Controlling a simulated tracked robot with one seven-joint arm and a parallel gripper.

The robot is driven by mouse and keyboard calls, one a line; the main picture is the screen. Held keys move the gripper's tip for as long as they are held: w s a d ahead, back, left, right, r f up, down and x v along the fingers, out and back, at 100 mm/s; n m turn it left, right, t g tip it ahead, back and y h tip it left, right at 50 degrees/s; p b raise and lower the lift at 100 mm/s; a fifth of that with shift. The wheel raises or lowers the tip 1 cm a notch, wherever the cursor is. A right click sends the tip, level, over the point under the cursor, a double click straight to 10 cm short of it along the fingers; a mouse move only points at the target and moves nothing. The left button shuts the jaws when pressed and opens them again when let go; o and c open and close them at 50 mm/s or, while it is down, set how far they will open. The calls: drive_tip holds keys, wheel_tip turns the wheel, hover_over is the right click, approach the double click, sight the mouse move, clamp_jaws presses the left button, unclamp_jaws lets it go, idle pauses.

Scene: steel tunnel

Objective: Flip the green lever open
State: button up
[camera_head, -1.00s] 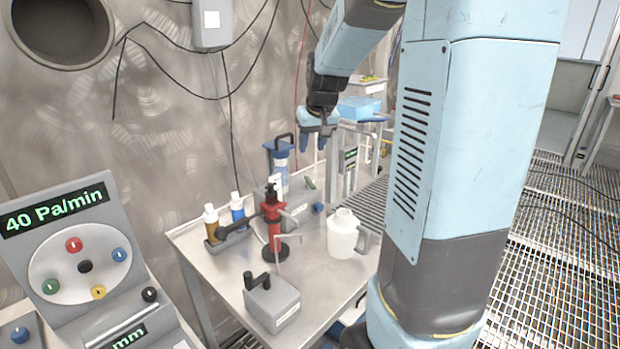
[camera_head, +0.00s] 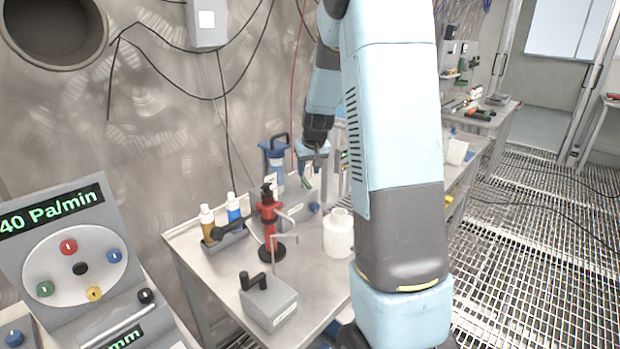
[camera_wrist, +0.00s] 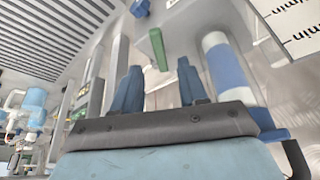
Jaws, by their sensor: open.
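The green lever (camera_wrist: 158,49) shows in the wrist view just beyond my open fingers, standing out from a pale grey housing (camera_wrist: 178,28). My gripper (camera_wrist: 158,75) is open, with its two blue fingers spread. The lever lies between their lines, a little past the tips; I see no contact. The lever is hard to make out there, near my fingers.
A blue and white cylinder (camera_wrist: 228,65) stands close right of my fingers in the wrist view. On the table (camera_head: 215,262) are a red hand pump (camera_head: 268,215), a white jug (camera_head: 338,234), small bottles (camera_head: 207,221) and a grey switch box (camera_head: 270,303).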

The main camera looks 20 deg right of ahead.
sight(307, 181)
drive_tip(key=shift+x, duration=2.5)
clamp_jaws()
drive_tip(key=shift+d, duration=0.2)
